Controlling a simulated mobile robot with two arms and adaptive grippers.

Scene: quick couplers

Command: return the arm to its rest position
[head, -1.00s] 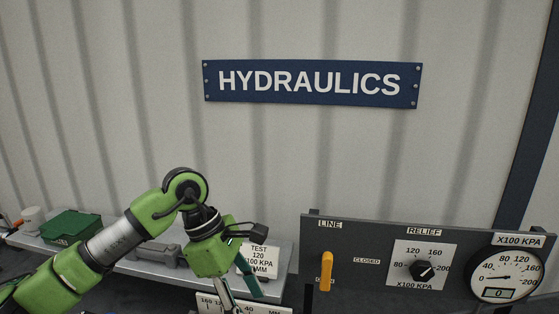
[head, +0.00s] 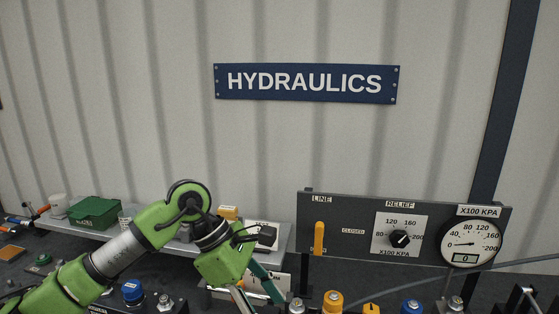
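My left arm comes in from the lower left of the head view, green with a grey forearm section, and bends down at the wrist. Its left gripper (head: 257,292) points down over the bench, in front of the shelf and the placards. One dark teal finger and a lighter metal one show, with their tips at or below the lower edge. Whether it holds anything cannot be told. My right gripper does not show.
A dark panel (head: 350,250) carries a yellow line lever (head: 319,238), a relief knob (head: 400,239) and a gauge (head: 470,243) reading 0. Several coloured couplers, such as a blue one (head: 133,291) and an orange one (head: 333,301), stand along the bench. A green box (head: 95,212) sits on the shelf.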

